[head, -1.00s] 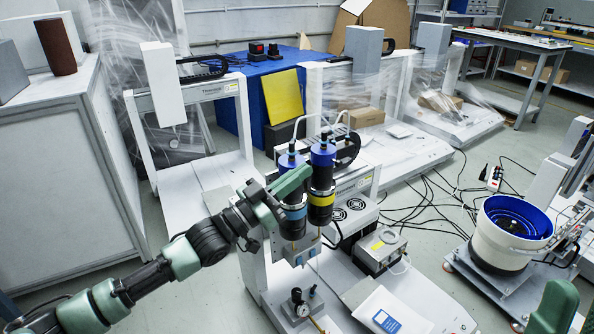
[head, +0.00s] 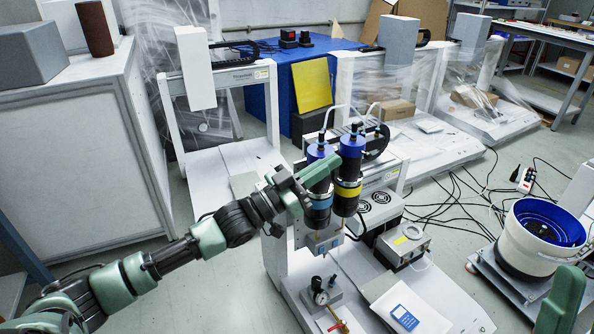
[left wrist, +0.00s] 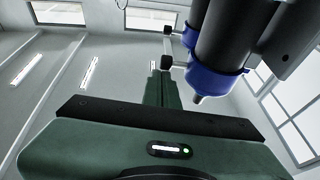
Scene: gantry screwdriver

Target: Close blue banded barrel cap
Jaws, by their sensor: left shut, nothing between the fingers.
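The blue banded barrel (head: 318,201) is a black upright cylinder with a light blue band. Its dark blue cap (head: 320,151) is on top; I cannot tell whether it is fully closed. My left gripper (head: 328,166) is shut and empty, its green fingers crossing in front of the barrel just below the cap. I cannot tell whether they touch it. In the left wrist view a blue cap (left wrist: 215,82) and black barrel show close, right of the green fingers (left wrist: 162,90). A green part of my right gripper (head: 562,300) shows at the lower right, its jaws unclear.
A yellow banded barrel (head: 348,191) with a blue cap stands just right of it, very close. Thin tubes rise behind both caps. A gauge (head: 320,297) is on the white machine base below. A white feeder bowl (head: 541,236) stands at the right.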

